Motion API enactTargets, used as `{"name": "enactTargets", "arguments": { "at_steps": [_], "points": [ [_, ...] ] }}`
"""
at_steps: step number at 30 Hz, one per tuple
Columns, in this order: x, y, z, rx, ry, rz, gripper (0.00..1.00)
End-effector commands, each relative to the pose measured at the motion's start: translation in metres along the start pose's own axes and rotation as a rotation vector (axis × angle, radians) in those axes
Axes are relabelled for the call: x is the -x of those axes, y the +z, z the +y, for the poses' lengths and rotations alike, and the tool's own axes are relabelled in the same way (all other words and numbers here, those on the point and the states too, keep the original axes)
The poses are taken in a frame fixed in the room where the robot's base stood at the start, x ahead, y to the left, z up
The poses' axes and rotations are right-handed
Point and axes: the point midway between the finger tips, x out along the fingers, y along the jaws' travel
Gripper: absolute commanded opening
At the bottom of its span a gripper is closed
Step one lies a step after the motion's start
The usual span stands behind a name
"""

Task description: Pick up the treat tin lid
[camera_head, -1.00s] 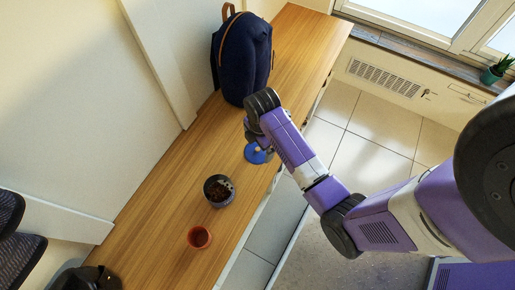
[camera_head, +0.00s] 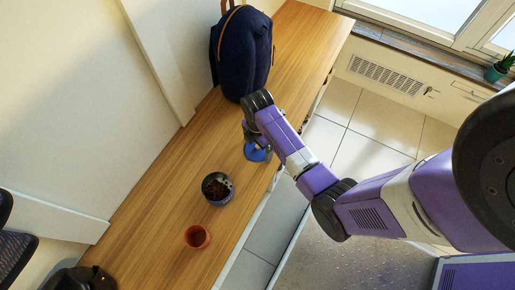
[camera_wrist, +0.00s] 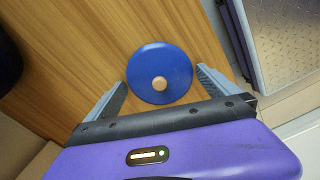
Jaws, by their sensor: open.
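The treat tin lid is a flat blue disc (camera_wrist: 150,66) with a small light wooden knob at its middle. It lies on the wooden bench top near its front edge, and it also shows in the head view (camera_head: 255,155), partly covered by my gripper. My gripper (camera_wrist: 162,80) is open above the lid, with one finger on each side of the lid's near part. Nothing is held between the fingers. An open dark tin (camera_head: 217,188) with brown contents stands on the bench, nearer the camera than the lid.
A dark blue backpack (camera_head: 243,55) stands on the bench behind my gripper. A black item (camera_head: 82,279) is at the lower left. The bench (camera_head: 165,170) is otherwise clear along the wall.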

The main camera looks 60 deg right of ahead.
Motion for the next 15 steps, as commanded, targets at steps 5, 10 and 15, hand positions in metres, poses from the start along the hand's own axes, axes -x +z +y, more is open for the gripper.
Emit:
{"name": "enactTargets", "arguments": {
  "at_steps": [5, 10, 15],
  "points": [
    [0.0007, 0.0001, 0.0002, 0.0, 0.001, 0.0, 0.94],
    [0.0007, 0.0001, 0.0001, -0.001, 0.0, 0.0, 0.61],
    [0.0, 0.0, -0.0005, -0.001, -0.001, 0.0, 0.31]
  ]
}}
